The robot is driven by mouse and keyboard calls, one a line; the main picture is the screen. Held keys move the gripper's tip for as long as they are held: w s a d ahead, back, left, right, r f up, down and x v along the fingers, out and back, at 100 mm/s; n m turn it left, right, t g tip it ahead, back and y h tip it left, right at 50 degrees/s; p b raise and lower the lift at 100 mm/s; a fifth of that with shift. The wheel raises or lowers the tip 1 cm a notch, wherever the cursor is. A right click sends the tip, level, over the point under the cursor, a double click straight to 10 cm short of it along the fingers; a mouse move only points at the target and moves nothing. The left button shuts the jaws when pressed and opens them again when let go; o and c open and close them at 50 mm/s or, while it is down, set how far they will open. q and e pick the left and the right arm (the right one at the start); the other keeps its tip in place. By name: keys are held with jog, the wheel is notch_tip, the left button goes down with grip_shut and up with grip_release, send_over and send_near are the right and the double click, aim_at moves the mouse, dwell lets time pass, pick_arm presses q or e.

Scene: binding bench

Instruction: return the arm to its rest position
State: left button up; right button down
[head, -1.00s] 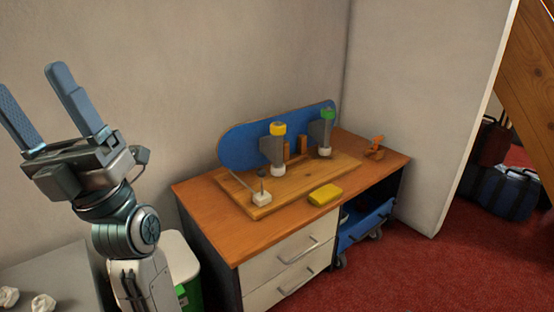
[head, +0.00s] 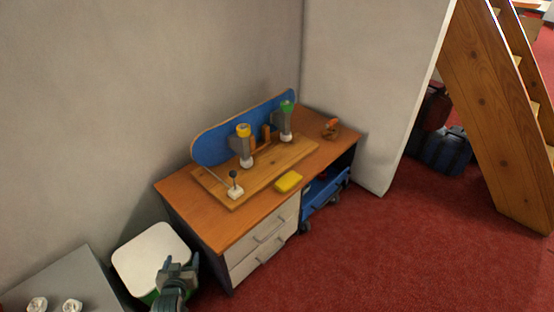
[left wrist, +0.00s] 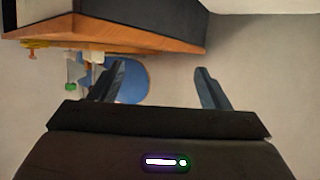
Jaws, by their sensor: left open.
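My left gripper (head: 179,267) is low at the bottom of the head view, in front of the white-lidded bin and left of the wooden bench (head: 172,188). Its two fingers are apart in the left wrist view (left wrist: 159,72), with nothing between them. Beyond them, the bench (left wrist: 150,40) appears upside down, with the blue board (left wrist: 132,82) partly behind the left finger. My right gripper is not in view.
The bench bears a blue board (head: 210,146), a wooden base (head: 220,192), a yellow block (head: 288,182) and an orange item (head: 331,127). A white-lidded bin (head: 150,250) stands beside a grey surface (head: 60,283). Red carpet (head: 400,250) is clear at right.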

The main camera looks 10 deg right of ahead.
pick_arm(q)
jog(key=s+a+f+g+p, duration=0.2)
jog(key=s+f+g+p, duration=0.1)
jog(key=s+f, duration=0.4)
jog(key=s+a+f+g+p, duration=0.1)
jog(key=s+f+g+p, duration=0.25)
jog(key=s, duration=0.65)
jog(key=s+a+f+g+p, duration=0.2)
jog(key=s+f, duration=0.1)
jog(key=s, duration=0.9)
jog(key=s+a+f+g+p, duration=0.3)
jog(key=s, duration=1)
jog(key=shift+s+f+m+g+y, duration=0.15)
jog(key=shift+s+m+g+y, duration=0.15)
jog(key=shift+g+y, duration=0.1)
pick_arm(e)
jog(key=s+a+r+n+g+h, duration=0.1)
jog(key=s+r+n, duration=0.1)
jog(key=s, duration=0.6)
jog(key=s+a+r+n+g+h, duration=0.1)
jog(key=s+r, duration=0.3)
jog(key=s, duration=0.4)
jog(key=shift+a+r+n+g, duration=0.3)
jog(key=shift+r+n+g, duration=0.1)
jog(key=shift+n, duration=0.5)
